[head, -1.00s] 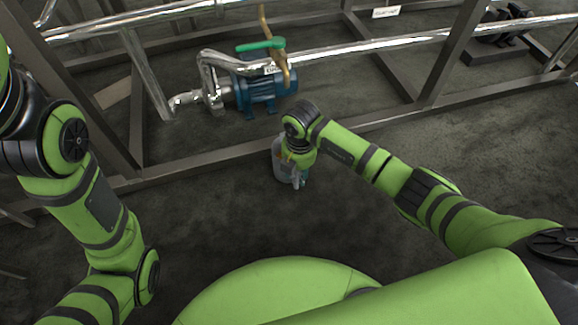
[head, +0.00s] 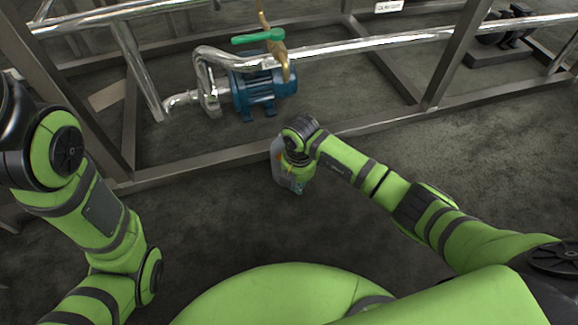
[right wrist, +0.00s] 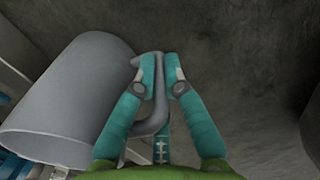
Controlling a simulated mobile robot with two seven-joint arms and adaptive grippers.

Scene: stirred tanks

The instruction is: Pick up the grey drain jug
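The grey drain jug (right wrist: 75,95) fills the left of the right wrist view, and its handle (right wrist: 159,95) runs between the teal fingers of my right gripper (right wrist: 161,72). The fingers are closed in on the handle from both sides. In the head view the jug (head: 279,165) shows in front of the frame's lower beam, partly hidden by my right wrist, with the gripper (head: 298,186) at its right side. I cannot tell whether its base touches the floor. My left gripper is out of view; only the left arm shows.
A metal frame beam (head: 220,158) runs along the floor just behind the jug. Beyond it are a blue pump (head: 262,90), steel piping (head: 350,44) and a valve with a green handle (head: 258,37). Dark floor (head: 220,220) in front is clear.

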